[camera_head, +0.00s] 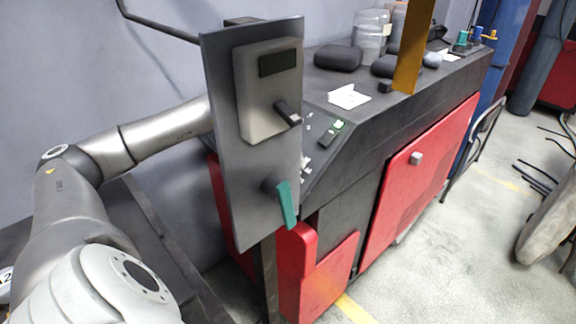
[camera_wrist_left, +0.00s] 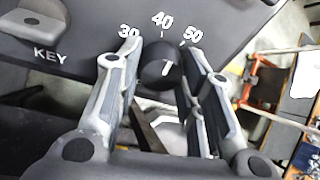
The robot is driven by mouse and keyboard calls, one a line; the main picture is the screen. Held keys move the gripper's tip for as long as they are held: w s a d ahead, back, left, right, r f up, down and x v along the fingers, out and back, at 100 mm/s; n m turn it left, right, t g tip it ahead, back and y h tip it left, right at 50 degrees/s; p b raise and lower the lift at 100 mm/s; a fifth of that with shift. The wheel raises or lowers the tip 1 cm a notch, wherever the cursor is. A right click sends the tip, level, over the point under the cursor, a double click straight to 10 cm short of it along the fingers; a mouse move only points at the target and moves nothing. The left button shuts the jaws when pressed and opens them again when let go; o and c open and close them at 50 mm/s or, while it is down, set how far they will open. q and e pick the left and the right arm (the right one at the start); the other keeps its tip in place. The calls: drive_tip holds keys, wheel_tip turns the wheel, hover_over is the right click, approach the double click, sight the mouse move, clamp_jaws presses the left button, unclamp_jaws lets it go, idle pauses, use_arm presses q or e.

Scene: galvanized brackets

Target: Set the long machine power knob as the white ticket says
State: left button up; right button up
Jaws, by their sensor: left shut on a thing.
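In the left wrist view a round black knob (camera_wrist_left: 160,70) with a white pointer mark sits below the printed numbers 30, 40 and 50. The mark faces up toward the numbers; its exact setting is hard to read. My left gripper (camera_wrist_left: 158,58) is shut on the knob, one finger on each side. In the head view the left arm reaches behind an upright grey panel, which hides the gripper and knob. A white ticket (camera_head: 348,97) lies on the long machine's dark top (camera_head: 400,105); its writing is too small to read. My right gripper is not in view.
The upright grey panel (camera_head: 222,150) stands close in front, with a boxed black handle (camera_head: 287,112) and a teal lever (camera_head: 287,205). A yellow post (camera_head: 413,45) and clear jars (camera_head: 371,35) are on the machine. A KEY label (camera_wrist_left: 50,56) is left of the knob.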

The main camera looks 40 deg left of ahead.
use_arm(q)
drive_tip(key=m+y+b, duration=0.1)
drive_tip(key=m, duration=0.5)
drive_tip(key=shift+w+d, duration=0.1)
drive_tip(key=m+y+b, duration=0.1)
drive_tip(key=m, duration=0.3)
drive_tip(key=shift+d+m+y+b, duration=0.1)
drive_tip(key=shift+m+y+b, duration=0.3)
drive_tip(key=shift+m, duration=1.1)
drive_tip(key=o, duration=1)
drive_tip(key=shift+o, duration=0.2)
drive_tip(key=shift+r, duration=0.15)
drive_tip(key=v, duration=1.1)
drive_tip(key=shift+s+r, duration=0.3)
drive_tip(key=shift+r, duration=0.05)
